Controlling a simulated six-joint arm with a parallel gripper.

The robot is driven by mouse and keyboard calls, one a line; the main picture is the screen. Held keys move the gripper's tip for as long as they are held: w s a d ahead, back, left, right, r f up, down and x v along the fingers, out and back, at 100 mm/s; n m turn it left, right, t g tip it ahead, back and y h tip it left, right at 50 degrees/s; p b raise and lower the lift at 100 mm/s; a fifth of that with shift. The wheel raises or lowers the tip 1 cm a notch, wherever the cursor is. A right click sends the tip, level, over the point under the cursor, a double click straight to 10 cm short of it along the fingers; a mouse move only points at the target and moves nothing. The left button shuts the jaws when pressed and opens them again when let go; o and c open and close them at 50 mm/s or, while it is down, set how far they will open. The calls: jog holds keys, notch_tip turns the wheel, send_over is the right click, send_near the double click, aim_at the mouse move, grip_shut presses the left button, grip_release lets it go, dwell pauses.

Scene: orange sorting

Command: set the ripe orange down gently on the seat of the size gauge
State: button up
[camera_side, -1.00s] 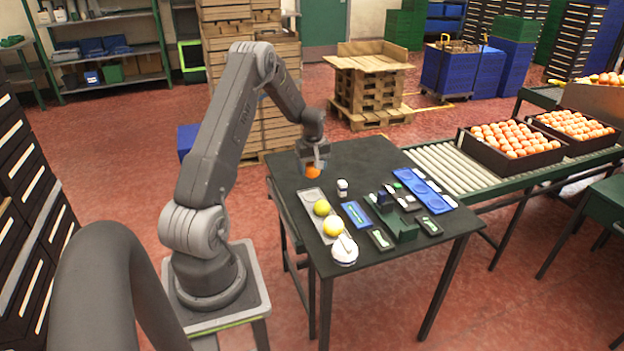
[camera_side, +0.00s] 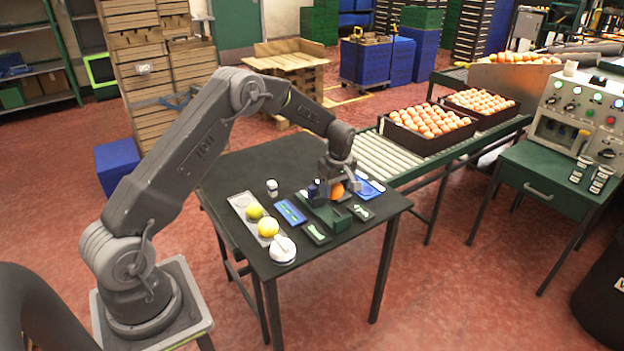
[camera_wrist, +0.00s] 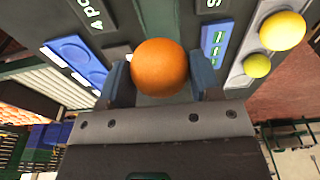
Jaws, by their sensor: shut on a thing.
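The ripe orange (camera_side: 337,190) is held in my gripper (camera_side: 339,186) over the dark green size gauge (camera_side: 326,215) on the table. In the wrist view the orange (camera_wrist: 160,68) sits between the two fingers of my gripper (camera_wrist: 162,78), one on each side. The gauge's seat is largely hidden behind the orange and gripper. I cannot tell whether the orange touches the seat.
A white round device (camera_side: 282,250), a small white jar (camera_side: 272,187) and a blue card (camera_side: 290,212) stand nearby. The table's far left is clear.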

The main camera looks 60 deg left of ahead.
jog(key=shift+w+d+f, duration=0.1)
jog(key=shift+d+f, duration=0.15)
jog(key=shift+f, duration=3.6)
jog(key=shift+f, duration=0.6)
jog(key=o, duration=1.3)
jog(key=shift+c, duration=0.2)
jog(key=shift+r, duration=4)
